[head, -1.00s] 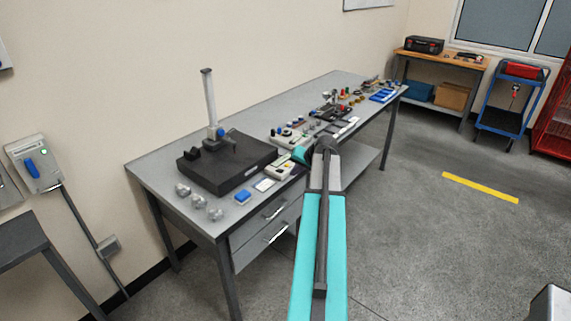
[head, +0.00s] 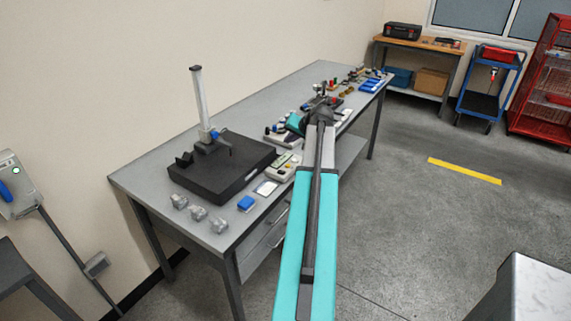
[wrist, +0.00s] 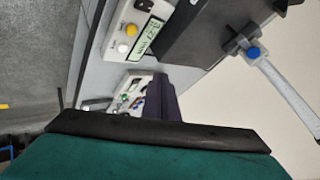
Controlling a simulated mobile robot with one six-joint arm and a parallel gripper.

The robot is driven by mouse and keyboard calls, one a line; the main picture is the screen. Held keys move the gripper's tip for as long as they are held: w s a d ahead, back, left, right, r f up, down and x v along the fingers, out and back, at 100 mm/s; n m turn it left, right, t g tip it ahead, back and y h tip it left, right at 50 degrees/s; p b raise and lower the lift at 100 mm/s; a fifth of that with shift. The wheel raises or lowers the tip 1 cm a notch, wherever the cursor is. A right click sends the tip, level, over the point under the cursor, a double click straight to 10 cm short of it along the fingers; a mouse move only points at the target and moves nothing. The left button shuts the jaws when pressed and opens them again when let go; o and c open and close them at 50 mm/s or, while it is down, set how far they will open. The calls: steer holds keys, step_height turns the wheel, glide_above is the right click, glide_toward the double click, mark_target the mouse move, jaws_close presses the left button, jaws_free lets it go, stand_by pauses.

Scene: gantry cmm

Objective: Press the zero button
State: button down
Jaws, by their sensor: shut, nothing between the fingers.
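A pale readout box (wrist: 142,29) with a lit display lies at the top of the wrist view. A yellow button (wrist: 131,29) and a whitish button (wrist: 122,47) sit beside its display. Their labels are too small to read, so I cannot tell which is zero. The box (head: 282,166) also shows in the head view, at the front edge of the bench beside the black plate. My gripper (wrist: 161,82) shows as dark shut fingers in the wrist view, apart from the buttons and below and right of them in the picture. In the head view my arm hides the fingers.
The grey bench (head: 150,176) carries a black granite plate (head: 222,172) with an upright stand (head: 200,105). A second box with knobs (wrist: 129,94) lies beside my fingers. Open floor lies right of the bench.

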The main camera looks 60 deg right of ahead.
stand_by(0.4)
steer(key=shift+f+b, duration=2.25)
steer(key=shift+f, duration=2.1)
steer(key=shift+f+b, duration=0.6)
steer(key=shift+f, duration=0.3)
steer(key=shift+r, duration=0.2)
steer(key=shift+r+p, duration=0.4)
steer(key=shift+r, duration=0.3)
steer(key=shift+r, duration=0.1)
steer(key=shift+r+p, duration=1.2)
steer(key=shift+r, duration=1.2)
